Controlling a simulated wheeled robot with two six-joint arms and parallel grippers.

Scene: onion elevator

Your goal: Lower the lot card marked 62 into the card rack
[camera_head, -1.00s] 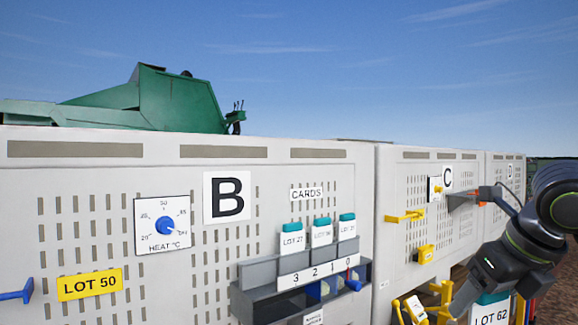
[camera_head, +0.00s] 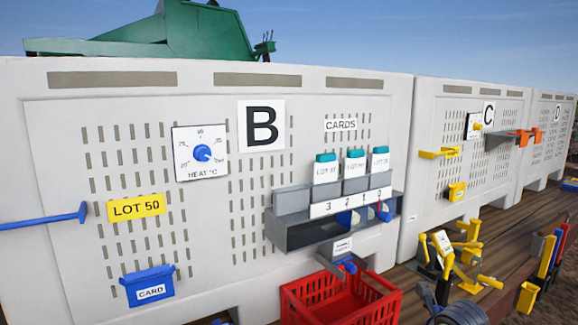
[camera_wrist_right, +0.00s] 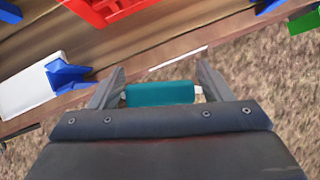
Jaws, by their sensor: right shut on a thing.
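My right gripper (camera_wrist_right: 161,76) is shut on a card with a teal top edge (camera_wrist_right: 160,93) in the right wrist view. The card's face is hidden now. The grey card rack (camera_head: 291,232) is on the panel marked B in the head view. Three teal-topped cards, one a lot card (camera_head: 326,170), stand in it, and the leftmost holder (camera_head: 291,200), by number 3, shows no card. The held card is away from the rack, above the ground and the wooden deck edge. My left gripper is not in view.
A red crate (camera_head: 340,300) stands below the rack. A blue card box (camera_head: 148,286) and a blue handle (camera_head: 45,221) are at left on the panel. Yellow clamps (camera_head: 462,255) stand on the deck at right. The space before the rack is clear.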

